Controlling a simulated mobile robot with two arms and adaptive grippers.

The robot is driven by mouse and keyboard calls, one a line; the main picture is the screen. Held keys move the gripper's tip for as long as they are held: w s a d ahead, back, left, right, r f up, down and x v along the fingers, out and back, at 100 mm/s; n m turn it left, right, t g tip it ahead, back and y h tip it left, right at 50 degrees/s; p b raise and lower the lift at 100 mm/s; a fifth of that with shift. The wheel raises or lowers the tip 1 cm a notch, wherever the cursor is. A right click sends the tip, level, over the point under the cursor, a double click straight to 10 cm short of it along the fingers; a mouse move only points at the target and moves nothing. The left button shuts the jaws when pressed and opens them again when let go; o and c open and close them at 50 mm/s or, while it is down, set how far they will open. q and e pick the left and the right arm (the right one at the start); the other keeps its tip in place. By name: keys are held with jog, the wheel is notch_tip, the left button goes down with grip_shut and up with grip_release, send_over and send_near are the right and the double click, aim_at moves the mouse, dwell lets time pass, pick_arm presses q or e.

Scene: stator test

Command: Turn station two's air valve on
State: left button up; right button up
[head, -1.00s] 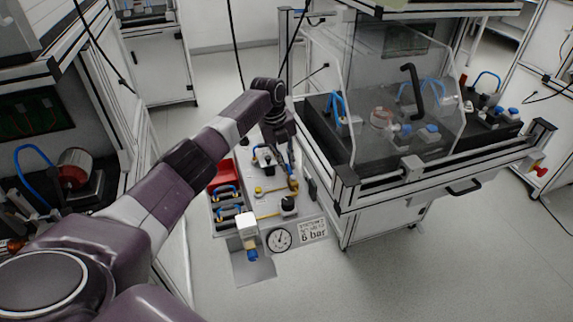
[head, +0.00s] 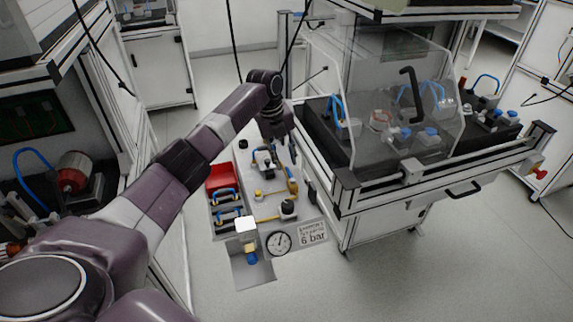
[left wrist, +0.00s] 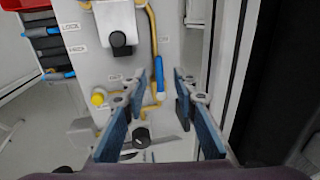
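A light panel (head: 270,208) bears yellow pipes, a black knob (head: 288,207) and a pressure gauge (head: 278,242) beside a "6 bar" sign (head: 312,232). In the left wrist view a blue lever handle (left wrist: 157,75) lies roughly in line with the yellow pipe (left wrist: 152,35). My left gripper (head: 277,145) is above the far part of the panel. In the left wrist view it is open (left wrist: 163,88), with the blue handle showing between its fingers, and nothing is gripped. I cannot tell the depth gap. In the head view the handle is hard to make out. My right gripper is out of view.
A red bin (head: 220,176) and dark bins with blue-handled tools are at the panel's left. A framed workstation with a clear guard (head: 385,95) stands close on the right. Another bench (head: 75,175) is at the left. Floor is open in front.

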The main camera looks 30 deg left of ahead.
pick_arm(q)
notch_tip(320, 180, up, 9)
jog(key=s+a, duration=0.1)
jog(key=shift+s, duration=0.15)
jog(key=shift+f, duration=0.1)
dwell(0.4)
